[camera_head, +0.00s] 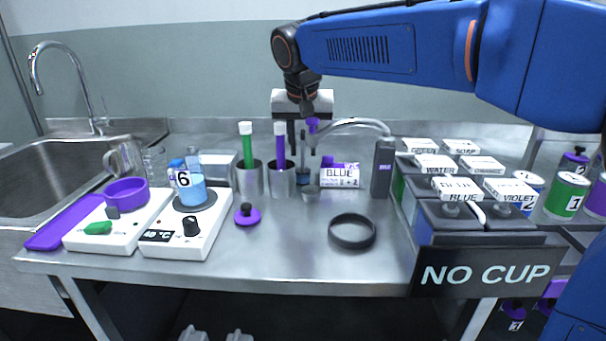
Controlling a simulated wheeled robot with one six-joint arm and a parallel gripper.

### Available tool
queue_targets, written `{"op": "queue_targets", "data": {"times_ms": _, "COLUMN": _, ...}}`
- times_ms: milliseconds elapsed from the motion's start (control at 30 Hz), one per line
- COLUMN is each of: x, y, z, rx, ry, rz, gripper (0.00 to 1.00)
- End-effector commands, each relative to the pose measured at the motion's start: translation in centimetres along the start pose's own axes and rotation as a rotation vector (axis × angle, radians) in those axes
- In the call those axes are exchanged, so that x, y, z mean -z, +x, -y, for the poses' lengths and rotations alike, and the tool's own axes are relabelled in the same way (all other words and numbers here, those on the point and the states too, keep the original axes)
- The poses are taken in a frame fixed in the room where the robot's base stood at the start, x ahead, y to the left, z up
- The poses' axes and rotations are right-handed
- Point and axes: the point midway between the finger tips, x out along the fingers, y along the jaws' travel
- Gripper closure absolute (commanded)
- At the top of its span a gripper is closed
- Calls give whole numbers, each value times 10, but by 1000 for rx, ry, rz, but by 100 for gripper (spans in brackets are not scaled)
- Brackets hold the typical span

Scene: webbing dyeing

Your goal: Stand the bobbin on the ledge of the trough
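I cannot pick out a bobbin with certainty. A small purple piece (312,124) shows right at my gripper's fingers, partly covered by dark parts; whether it is held or stands behind is unclear. My gripper (301,132) hangs fingers-down over the back middle of the table, above the cups; its finger gap is too small to read. No part is clearly a trough with a ledge; the steel sink (60,165) is at the far left, and lidded dark tanks (465,215) stand at the right.
Steel cups (249,182) with green and purple sticks stand below left of my gripper. A black ring (352,231) and purple knobbed disc (247,214) lie in front. A NO CUP sign (487,274) hangs right.

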Motion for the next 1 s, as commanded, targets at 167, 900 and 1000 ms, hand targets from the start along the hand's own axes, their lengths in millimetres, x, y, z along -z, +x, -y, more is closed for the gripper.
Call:
{"op": "queue_targets", "data": {"times_ms": 167, "x": 0, "y": 0, "z": 0, "rx": 0, "ry": 0, "rz": 0, "gripper": 100}}
{"op": "queue_targets", "data": {"times_ms": 900, "x": 27, "y": -63, "z": 0, "rx": 2, "ry": 0, "rz": -2, "gripper": 100}}
{"op": "queue_targets", "data": {"times_ms": 1000, "x": 32, "y": -77, "z": 0, "rx": 2, "ry": 1, "rz": -2, "gripper": 100}}
